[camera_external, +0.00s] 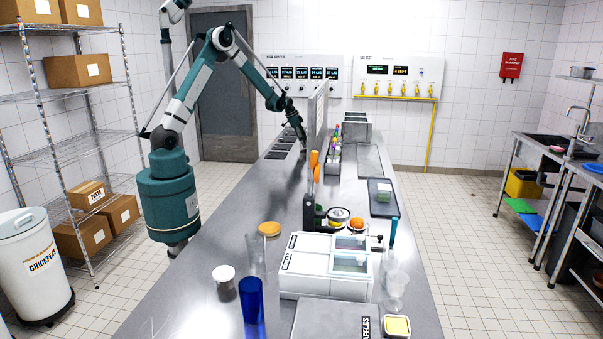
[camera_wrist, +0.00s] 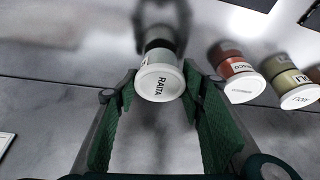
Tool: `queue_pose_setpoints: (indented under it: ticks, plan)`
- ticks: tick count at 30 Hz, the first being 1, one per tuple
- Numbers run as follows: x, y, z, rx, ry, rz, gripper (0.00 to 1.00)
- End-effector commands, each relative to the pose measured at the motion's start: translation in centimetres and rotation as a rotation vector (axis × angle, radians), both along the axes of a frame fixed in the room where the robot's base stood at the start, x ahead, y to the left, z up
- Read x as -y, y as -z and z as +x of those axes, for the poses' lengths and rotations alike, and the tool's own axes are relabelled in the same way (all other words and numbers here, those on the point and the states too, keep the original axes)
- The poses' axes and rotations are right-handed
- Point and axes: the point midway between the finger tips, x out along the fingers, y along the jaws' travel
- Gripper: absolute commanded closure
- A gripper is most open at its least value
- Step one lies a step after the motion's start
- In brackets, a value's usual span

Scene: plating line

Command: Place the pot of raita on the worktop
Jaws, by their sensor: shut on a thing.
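The pot of raita (camera_wrist: 159,82) shows in the wrist view, with its white round lid marked RAITA facing the camera. The green fingers of my gripper (camera_wrist: 158,92) are on either side of it and shut on it. The steel worktop (camera_wrist: 60,45) lies below; I cannot tell whether the pot touches it. In the outside view my gripper (camera_external: 301,136) is over the far left part of the long worktop (camera_external: 185,285), beside an upright panel. The pot cannot be made out there.
Other lidded pots, one red (camera_wrist: 241,82) and one tan (camera_wrist: 292,88), stand close to the right in the wrist view. The upright panel (camera_external: 318,115) runs along the worktop. A blue glass (camera_external: 251,300) and a white box (camera_external: 325,267) stand nearer the outside camera.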

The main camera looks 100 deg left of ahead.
Motion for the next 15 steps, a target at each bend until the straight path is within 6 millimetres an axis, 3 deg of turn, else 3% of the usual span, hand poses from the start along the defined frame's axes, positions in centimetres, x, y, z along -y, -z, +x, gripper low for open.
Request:
queue_pose_setpoints:
  ticks: [15]
  plan:
    - [0.01, 1.06, 0.0, 0.0, 0.0, 0.0, 0.74]
